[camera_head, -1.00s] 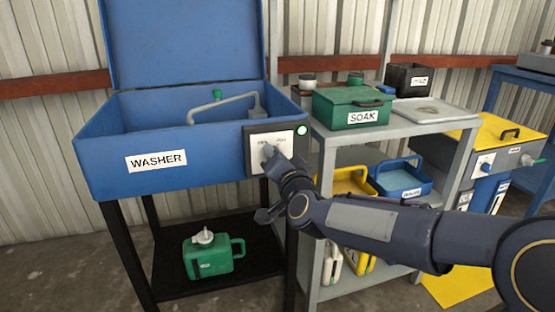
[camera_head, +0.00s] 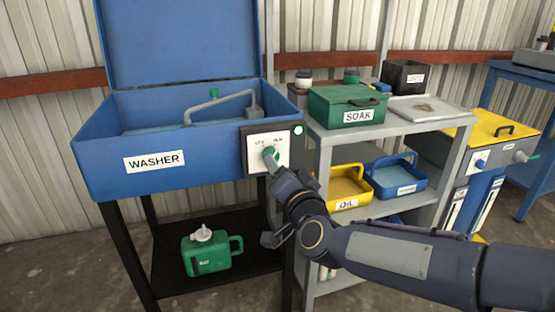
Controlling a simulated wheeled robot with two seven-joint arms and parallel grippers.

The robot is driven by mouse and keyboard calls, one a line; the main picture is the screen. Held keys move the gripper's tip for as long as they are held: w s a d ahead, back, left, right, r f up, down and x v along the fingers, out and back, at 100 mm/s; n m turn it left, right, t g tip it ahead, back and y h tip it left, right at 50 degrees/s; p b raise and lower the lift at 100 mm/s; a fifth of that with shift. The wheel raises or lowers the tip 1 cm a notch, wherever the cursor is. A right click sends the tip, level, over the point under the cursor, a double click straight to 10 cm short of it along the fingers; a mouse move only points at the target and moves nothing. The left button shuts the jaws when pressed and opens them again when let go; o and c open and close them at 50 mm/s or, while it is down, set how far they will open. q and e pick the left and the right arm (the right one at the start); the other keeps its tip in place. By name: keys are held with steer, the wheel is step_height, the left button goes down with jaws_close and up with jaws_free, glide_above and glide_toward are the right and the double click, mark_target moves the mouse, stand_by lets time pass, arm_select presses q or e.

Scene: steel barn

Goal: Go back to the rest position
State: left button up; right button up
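My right arm comes in from the right, and its gripper (camera_head: 272,167) is just below the switch knob on the washer's control panel. The knob (camera_head: 269,153) shows green and sits on a white plate (camera_head: 256,142). I cannot tell whether the fingers touch the knob or how far they are apart, as the wrist hides most of them. The blue washer (camera_head: 110,165) stands on black legs with its lid raised. A small lamp (camera_head: 298,130) on its panel is lit. My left gripper is not in view.
Right of the washer stands a grey shelf (camera_head: 395,137) with a green SOAK box (camera_head: 340,108), a yellow OIL tray (camera_head: 345,203) and a blue tray (camera_head: 385,192). A green jug (camera_head: 212,258) sits on the washer's black lower shelf (camera_head: 170,275). My forearm passes before the grey shelf.

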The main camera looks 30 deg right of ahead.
steer(key=shift+s+a, duration=0.2)
steer(key=shift+s, duration=0.45)
steer(key=s+a+f+n+g+y+p, duration=0.1)
steer(key=s+a+f+n+g+y, duration=0.45)
steer(key=s, duration=0.55)
steer(key=s+a+f+n+g+y+p, duration=0.1)
steer(key=s+a+f+n+g+y, duration=0.35)
steer(key=s+f, duration=0.55)
step_height(320, 180, up, 32)
steer(key=g+h+p, duration=0.1)
steer(key=p, duration=2.9)
steer(key=shift+s+f+n+g+h, duration=0.2)
steer(key=shift+n+g+h, duration=0.1)
steer(key=shift+g+h, duration=0.1)
